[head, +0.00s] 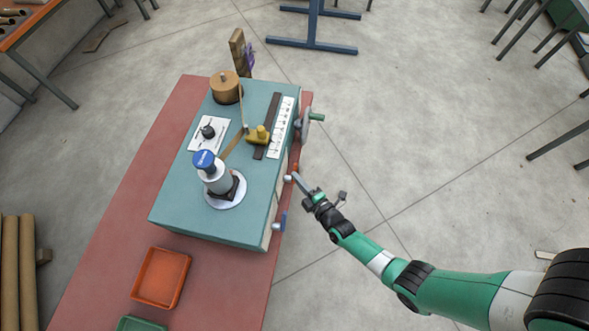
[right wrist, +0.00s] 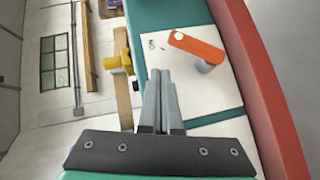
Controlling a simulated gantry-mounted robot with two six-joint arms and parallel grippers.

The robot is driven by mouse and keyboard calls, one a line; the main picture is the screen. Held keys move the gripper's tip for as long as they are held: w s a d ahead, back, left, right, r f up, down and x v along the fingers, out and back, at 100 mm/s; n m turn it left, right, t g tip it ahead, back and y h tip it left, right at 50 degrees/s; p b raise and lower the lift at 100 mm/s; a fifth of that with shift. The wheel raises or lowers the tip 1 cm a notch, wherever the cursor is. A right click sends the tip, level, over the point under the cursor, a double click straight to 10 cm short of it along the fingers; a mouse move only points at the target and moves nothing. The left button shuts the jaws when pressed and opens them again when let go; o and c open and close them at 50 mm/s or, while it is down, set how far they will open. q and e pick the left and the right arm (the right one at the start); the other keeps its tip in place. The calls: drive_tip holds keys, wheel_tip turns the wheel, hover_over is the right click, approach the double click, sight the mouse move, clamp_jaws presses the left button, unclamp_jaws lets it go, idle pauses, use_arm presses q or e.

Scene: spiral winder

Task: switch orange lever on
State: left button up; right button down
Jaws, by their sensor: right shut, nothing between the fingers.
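The orange lever (right wrist: 197,48) shows in the right wrist view as a flat orange bar on a grey pivot, on the white side panel (right wrist: 215,95) of the winder. A small dark marking that looks like "ON" sits on the panel just left of the bar's end. In the head view only a small orange bit of the lever (head: 297,166) shows at the winder's right side. My right gripper (head: 295,177) is shut and empty, close to this side. In the right wrist view its fingertips (right wrist: 164,75) are below and left of the lever, apart from it in the picture. My left gripper is out of view.
The teal winder (head: 185,215) stands on a red table (head: 100,265). A green-handled crank (head: 315,117) and a blue handle (head: 282,222) stick out from the same side. An orange tray (head: 160,277) lies at the front.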

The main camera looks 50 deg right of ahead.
use_arm(q)
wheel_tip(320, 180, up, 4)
drive_tip(key=p, duration=0.2)
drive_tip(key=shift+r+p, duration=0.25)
drive_tip(key=shift+p, duration=0.05)
use_arm(e)
drive_tip(key=r+v, duration=0.2)
drive_tip(key=v, duration=0.7)
drive_tip(key=shift+s+d+r, duration=0.2)
drive_tip(key=shift+s+d, duration=0.05)
